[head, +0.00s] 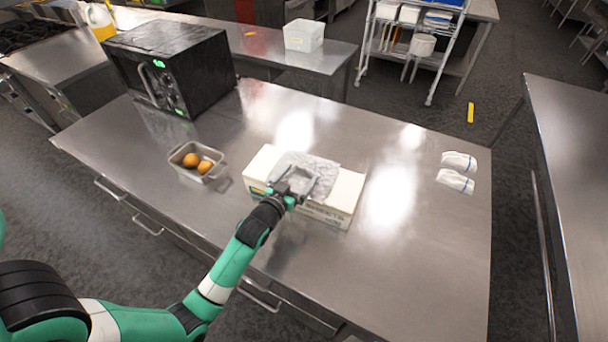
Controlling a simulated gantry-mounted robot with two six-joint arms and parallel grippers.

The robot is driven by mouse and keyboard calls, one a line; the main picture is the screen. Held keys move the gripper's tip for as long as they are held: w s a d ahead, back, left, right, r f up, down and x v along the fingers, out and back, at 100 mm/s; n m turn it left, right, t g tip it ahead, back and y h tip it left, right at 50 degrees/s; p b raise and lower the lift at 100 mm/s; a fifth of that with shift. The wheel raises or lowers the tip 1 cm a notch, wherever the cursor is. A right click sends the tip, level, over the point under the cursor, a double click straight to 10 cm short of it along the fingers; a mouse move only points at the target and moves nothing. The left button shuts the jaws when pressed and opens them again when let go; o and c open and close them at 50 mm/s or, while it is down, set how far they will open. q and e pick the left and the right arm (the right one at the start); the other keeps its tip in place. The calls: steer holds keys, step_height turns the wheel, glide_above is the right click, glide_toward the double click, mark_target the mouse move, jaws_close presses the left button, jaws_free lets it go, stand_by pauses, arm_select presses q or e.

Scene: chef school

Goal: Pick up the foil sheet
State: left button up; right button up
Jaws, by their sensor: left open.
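The foil sheet (317,165) is a crumpled silvery-grey piece lying on top of a white box (347,190) in the middle of the steel table. My left gripper (300,180) is over the sheet, with its two fingers apart and pointing away from me. It covers part of the sheet and the box. I cannot tell whether the fingers touch the foil. My right gripper does not show.
A metal pan (183,161) with orange-brown round items (191,160) stands left of the box. A black microwave oven (172,65) is at the back left. Two white folded cloths (458,161) lie at the right. The steel table (420,270) is clear at the front right.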

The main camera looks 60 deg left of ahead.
mark_target(308, 166)
arm_select(q)
steer(key=b+x, duration=0.1)
steer(key=x, duration=0.5)
steer(key=shift+w+a, duration=0.1)
steer(key=shift+a, duration=0.15)
steer(key=shift+c, duration=0.3)
steer(key=c, duration=1.2)
